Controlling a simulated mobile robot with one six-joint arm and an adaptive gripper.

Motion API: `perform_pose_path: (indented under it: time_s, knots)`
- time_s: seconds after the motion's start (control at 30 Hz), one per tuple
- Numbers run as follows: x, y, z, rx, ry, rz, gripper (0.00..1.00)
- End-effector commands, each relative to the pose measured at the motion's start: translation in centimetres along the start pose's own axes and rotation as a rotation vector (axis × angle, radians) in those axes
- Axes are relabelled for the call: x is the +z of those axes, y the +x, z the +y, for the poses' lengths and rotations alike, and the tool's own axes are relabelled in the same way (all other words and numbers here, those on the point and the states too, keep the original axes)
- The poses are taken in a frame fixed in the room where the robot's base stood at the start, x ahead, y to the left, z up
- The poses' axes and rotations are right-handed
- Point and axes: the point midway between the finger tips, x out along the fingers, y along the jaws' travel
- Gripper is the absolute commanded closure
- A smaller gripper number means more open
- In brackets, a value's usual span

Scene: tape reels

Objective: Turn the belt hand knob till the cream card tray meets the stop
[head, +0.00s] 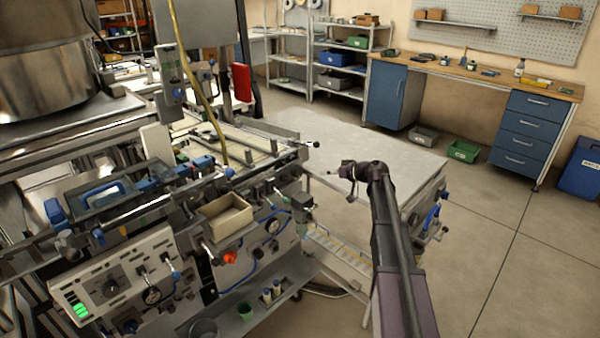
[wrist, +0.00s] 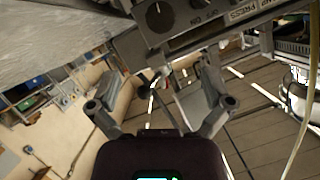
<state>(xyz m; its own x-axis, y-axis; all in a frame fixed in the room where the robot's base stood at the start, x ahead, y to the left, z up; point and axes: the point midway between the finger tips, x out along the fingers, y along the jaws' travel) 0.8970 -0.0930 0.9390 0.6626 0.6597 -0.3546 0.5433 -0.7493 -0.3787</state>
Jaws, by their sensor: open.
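My gripper (head: 340,175) is open and in the air to the right of the machine, over the grey tabletop in the picture. In the wrist view its two fingers (wrist: 160,88) stand wide apart; a small dark knob-like part shows between them, too unclear to name or to tell its distance. A cream open tray (head: 226,217) sits on the machine's front; I cannot tell for sure that it is the card tray. A dark ball-ended handle (head: 312,144) sticks out at the machine's right end; whether it is the belt hand knob is unclear. The stop cannot be made out.
The machine's control panel (head: 118,275) has dials and a green display. A grey-topped table (head: 400,155) stands beside my arm. A yellow hose (head: 200,95) hangs over the machine. A workbench (head: 470,70) and shelves (head: 340,60) stand behind.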

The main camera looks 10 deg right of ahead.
Motion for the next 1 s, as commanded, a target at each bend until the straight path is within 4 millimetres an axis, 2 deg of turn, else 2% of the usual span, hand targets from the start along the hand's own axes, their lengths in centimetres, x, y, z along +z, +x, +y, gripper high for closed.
perform_pose_path:
  time_s: [0.17, 0.37, 0.57, 1.0]
  knots:
    - [0.0, 0.2, 0.0, -0.001, 0.001, 0.000, 0.00]
    - [0.1, 1.5, 0.1, -0.002, 0.001, 0.000, 0.00]
    - [0.1, 3.9, 0.2, -0.003, 0.002, 0.000, 0.00]
    - [0.1, 10.6, 0.2, -0.003, 0.002, 0.000, 0.00]
